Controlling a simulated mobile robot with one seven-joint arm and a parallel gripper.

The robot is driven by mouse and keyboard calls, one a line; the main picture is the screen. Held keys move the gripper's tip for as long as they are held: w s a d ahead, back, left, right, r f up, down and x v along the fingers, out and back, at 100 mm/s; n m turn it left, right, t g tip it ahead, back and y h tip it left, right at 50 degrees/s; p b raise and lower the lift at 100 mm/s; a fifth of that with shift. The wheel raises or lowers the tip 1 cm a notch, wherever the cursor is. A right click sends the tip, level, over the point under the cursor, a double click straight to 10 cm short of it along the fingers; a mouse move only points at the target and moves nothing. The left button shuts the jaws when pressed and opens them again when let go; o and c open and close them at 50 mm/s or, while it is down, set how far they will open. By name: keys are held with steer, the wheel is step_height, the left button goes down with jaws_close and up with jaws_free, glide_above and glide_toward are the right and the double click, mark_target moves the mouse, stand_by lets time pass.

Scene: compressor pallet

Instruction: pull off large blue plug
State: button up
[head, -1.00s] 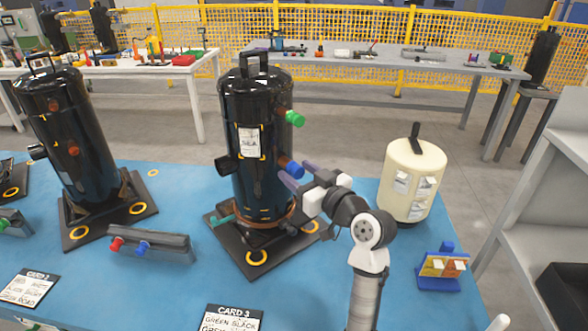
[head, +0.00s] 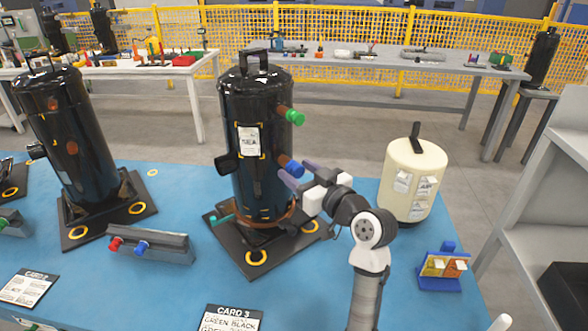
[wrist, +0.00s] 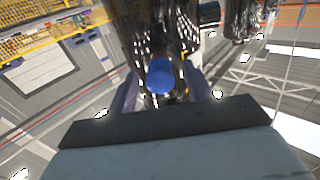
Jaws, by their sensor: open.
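The large blue plug (head: 294,168) sits on a stub on the right side of the middle black compressor (head: 256,130). My gripper (head: 300,173) is open, with its purple fingers pointing left at the plug. In the wrist view the blue plug (wrist: 161,76) lies between the two finger tips (wrist: 163,86), one on each side, with gaps showing. I cannot tell whether either finger touches it. A green plug (head: 294,117) sits higher on the same compressor.
A grey holder (head: 165,247) with a red and a smaller blue plug lies left on the blue table (head: 180,285). A cream tank (head: 412,180) stands close right of my arm. Another black compressor (head: 75,140) stands left. A card (head: 231,318) lies in front.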

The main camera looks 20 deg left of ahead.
jaws_close()
stand_by(0.3)
steer(key=shift+d, duration=0.1)
steer(key=shift+b+v, duration=0.75)
steer(key=shift+v, duration=2.2)
